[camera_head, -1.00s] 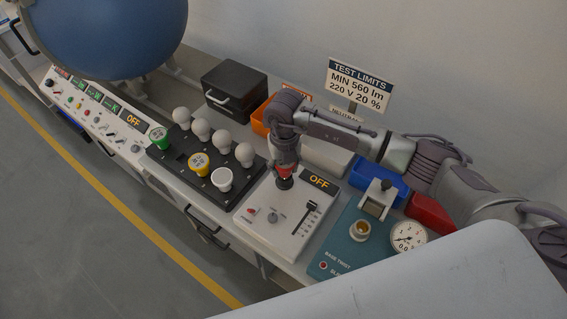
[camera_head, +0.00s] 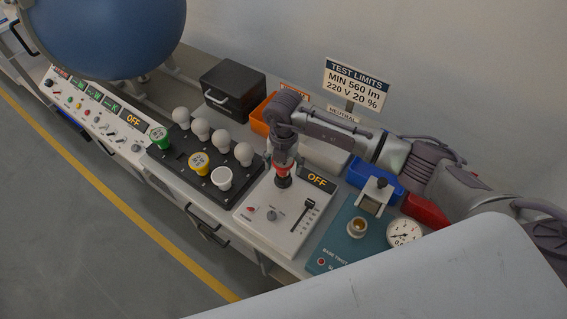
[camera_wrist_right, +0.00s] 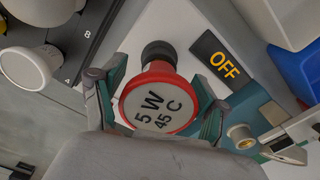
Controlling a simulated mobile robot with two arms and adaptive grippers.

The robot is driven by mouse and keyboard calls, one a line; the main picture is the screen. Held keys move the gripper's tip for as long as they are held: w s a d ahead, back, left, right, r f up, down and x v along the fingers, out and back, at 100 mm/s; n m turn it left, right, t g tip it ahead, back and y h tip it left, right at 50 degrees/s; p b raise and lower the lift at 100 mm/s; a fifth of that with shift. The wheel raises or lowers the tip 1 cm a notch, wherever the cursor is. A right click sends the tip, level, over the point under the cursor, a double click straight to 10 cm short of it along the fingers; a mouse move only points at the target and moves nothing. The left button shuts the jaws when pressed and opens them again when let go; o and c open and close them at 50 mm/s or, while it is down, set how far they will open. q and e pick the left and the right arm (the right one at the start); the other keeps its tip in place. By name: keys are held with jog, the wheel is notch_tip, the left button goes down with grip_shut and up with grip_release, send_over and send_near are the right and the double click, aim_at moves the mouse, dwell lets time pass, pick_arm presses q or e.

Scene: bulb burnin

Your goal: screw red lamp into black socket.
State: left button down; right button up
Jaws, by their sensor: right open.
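The red lamp (camera_wrist_right: 158,97), its face marked 5 W 45 C, sits base-down at the black socket (camera_wrist_right: 157,50) in the right wrist view. In the head view the red lamp (camera_head: 283,170) stands upright over the black socket (camera_head: 284,182) on the white test box. I cannot tell how deep its thread sits. My right gripper (camera_head: 284,164) is directly above the lamp. In the wrist view its open fingers (camera_wrist_right: 155,100) stand on either side of the red rim, with a small gap showing. My left gripper is out of view.
The white test box (camera_head: 260,216) has an OFF display (camera_head: 318,180) and a slider. A black tray (camera_head: 168,165) with several lamps is to its left. A teal base-twist gauge box (camera_head: 338,243) is to its right. A TEST LIMITS sign (camera_head: 356,88) stands behind.

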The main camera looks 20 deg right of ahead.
jog(key=shift+f+n+b, duration=0.15)
jog(key=shift+n+b, duration=0.15)
jog(key=shift+b, duration=0.05)
jog(key=n+b, duration=0.2)
jog(key=n, duration=0.1)
jog(key=n+b, duration=0.2)
jog(key=n, duration=0.1)
jog(key=n+b, duration=0.2)
jog(key=n, duration=0.1)
jog(key=shift+a+f+n, duration=0.15)
jog(key=shift+f+n, duration=0.1)
jog(key=shift+n, duration=0.05)
jog(key=n+b, duration=0.4)
jog(key=n, duration=0.1)
jog(key=n+b, duration=0.3)
jog(key=n, duration=0.2)
jog(key=shift+s+a+n+b, duration=0.15)
jog(key=shift+a+n+b, duration=0.05)
jog(key=shift+n+b, duration=0.2)
jog(key=shift+r+n, duration=0.1)
jog(key=shift+n, duration=0.5)
jog(key=shift+r+n, duration=0.25)
jog(key=shift+n, duration=0.05)
jog(key=shift+s, duration=0.1)
jog(key=shift+f+b, duration=0.15)
jog(key=shift+b, duration=0.45)
